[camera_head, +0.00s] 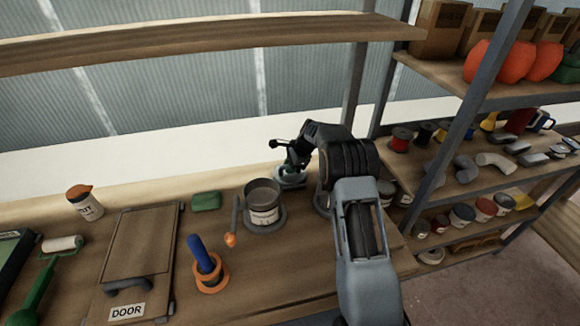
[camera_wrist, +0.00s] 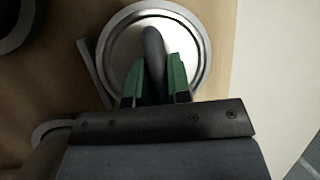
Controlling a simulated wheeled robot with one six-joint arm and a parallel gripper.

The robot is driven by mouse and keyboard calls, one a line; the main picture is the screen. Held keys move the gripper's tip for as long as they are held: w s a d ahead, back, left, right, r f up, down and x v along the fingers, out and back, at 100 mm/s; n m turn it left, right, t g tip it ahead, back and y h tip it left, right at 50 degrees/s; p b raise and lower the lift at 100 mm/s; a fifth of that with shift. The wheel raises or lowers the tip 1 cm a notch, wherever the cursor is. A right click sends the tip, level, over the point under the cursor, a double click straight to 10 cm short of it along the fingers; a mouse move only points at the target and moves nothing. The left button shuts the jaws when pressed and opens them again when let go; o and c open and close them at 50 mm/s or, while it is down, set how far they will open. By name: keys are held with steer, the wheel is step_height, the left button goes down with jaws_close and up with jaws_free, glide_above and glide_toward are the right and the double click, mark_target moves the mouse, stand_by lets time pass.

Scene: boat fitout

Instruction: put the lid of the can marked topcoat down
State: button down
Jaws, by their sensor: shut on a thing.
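An open grey can (camera_head: 264,218) with a pale label stands on the bench; the label is too small to read. A round silver lid (camera_head: 291,181) is behind and to the right of the can, beneath my gripper (camera_head: 287,160). In the wrist view the lid (camera_wrist: 118,52) has a dark grey upright grip (camera_wrist: 153,48) at its middle. The green fingers of my gripper (camera_wrist: 155,88) are shut on this grip from both sides. The lid looks level and close to the bench top; I cannot tell whether it touches. My arm hides part of the bench.
Loaded shelves (camera_head: 470,160) stand right. An upper shelf (camera_head: 200,47) spans above.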

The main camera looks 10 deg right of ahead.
steer(key=c, duration=1.1)
jaws_free()
steer(key=shift+f, duration=0.1)
steer(key=shift+o, duration=0.2)
steer(key=v, duration=1.2)
steer(key=s+a+r+n+h, duration=0.1)
steer(key=s+a+r+n, duration=0.2)
steer(key=s+r+n, duration=0.4)
steer(key=s+a+f+n+h, duration=0.1)
steer(key=s+n, duration=0.4)
steer(key=s, duration=0.8)
steer(key=s+a+f+n+t+h, duration=0.1)
steer(key=s+n, duration=0.4)
steer(key=s, duration=0.8)
steer(key=shift+s+f+n+h, duration=0.3)
steer(key=shift+f+n+h, duration=0.15)
steer(key=shift+h, duration=0.35)
steer(key=shift+a, duration=0.1)
